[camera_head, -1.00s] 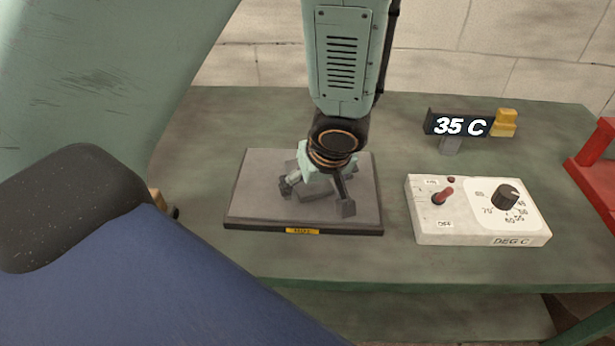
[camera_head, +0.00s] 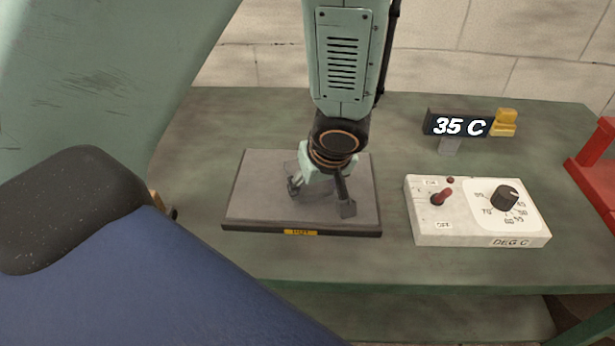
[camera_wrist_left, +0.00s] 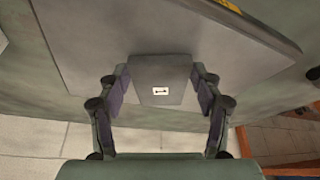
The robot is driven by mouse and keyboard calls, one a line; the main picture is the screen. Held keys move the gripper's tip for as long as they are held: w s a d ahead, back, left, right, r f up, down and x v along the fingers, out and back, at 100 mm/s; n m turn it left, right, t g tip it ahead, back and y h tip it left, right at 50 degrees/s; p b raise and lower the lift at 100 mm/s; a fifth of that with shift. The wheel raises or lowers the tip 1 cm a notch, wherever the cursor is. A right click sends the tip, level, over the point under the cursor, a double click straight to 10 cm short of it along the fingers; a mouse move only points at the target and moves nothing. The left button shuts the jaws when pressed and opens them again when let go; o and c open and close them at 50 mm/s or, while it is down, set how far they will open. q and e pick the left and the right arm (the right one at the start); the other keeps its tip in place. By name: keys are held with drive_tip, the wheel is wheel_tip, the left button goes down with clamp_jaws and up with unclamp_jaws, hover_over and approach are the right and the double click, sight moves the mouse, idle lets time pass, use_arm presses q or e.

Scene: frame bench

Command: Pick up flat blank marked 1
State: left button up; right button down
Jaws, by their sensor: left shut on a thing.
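My left gripper (camera_head: 321,197) points down over the grey hot plate (camera_head: 250,205) in the head view. The left wrist view shows its two fingers against opposite sides of a flat grey blank (camera_wrist_left: 160,70), shut on it. The blank has a small white label with a dark mark lying sideways that looks like a 1. In the head view the blank is mostly hidden by the gripper. I cannot tell whether it touches the plate or is just above it. My right gripper is not in view.
A white control box (camera_head: 470,225) with a red switch and a black dial stands right of the plate. Behind it is a display (camera_head: 460,125) reading 35 C with a yellow block (camera_head: 505,122) beside it. A red object (camera_head: 597,165) is at the right edge.

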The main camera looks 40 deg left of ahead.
use_arm(q)
drive_tip(key=shift+s, duration=0.2)
drive_tip(key=shift+c, duration=0.9)
